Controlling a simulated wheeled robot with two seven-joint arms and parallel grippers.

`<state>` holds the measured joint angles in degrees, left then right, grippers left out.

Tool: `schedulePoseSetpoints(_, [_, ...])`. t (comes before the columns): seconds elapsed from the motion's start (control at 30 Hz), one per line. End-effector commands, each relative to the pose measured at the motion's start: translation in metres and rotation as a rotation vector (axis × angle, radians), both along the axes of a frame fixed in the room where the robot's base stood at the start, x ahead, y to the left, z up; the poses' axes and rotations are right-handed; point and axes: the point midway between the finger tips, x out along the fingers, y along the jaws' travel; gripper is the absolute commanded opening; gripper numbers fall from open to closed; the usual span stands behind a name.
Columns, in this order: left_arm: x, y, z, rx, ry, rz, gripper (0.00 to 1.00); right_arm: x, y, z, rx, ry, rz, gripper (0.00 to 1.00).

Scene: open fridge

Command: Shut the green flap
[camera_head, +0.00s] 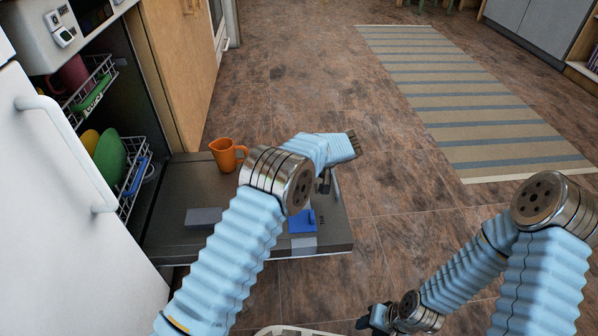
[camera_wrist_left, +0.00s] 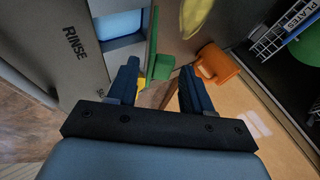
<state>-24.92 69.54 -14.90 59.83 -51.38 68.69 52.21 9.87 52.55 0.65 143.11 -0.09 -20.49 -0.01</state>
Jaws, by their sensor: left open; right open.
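The green flap (camera_wrist_left: 161,66) shows in the left wrist view on the lowered dishwasher door (camera_head: 175,235). It appears to stand up beside an opening with a pale blue inside (camera_wrist_left: 118,24). My left gripper (camera_wrist_left: 160,76) is open, its two fingers apart, with the flap's lower part seen between and just beyond the tips. I cannot tell whether they touch. In the head view my left arm hides the flap. A blue square (camera_head: 302,221) and a grey plate (camera_head: 203,217) show on the door. My right gripper (camera_head: 375,318) is open at the bottom edge, away from the door.
An orange mug (camera_head: 227,154) stands on the door and also shows in the left wrist view (camera_wrist_left: 215,65). Racks with a green plate (camera_head: 110,160) are inside the dishwasher at left. A white fridge door (camera_head: 60,200) is at left. Open floor and a striped rug (camera_head: 460,95) lie right.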

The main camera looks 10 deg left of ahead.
Motion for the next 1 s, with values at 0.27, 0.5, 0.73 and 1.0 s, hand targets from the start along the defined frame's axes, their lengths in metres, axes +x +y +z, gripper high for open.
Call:
schedulePoseSetpoints(0.27, [-0.008, -0.027, 0.033, 0.0, -0.003, -0.003, 0.5, 0.0, 0.0, 0.01, 0.0, 0.002, 0.001, 0.43])
schedulePoseSetpoints(0.5, [-0.021, -0.063, 0.077, 0.0, -0.003, -0.001, 0.5, -0.001, 0.0, 0.021, 0.001, 0.004, 0.003, 0.43])
schedulePoseSetpoints(0.73, [-0.029, -0.084, 0.1, 0.0, 0.0, -0.001, 0.5, -0.001, 0.001, 0.026, 0.002, 0.006, 0.003, 0.43])
schedulePoseSetpoints(1.0, [-0.03, -0.087, 0.103, 0.001, 0.001, 0.0, 0.5, -0.001, 0.001, 0.026, 0.002, 0.006, 0.003, 0.43])
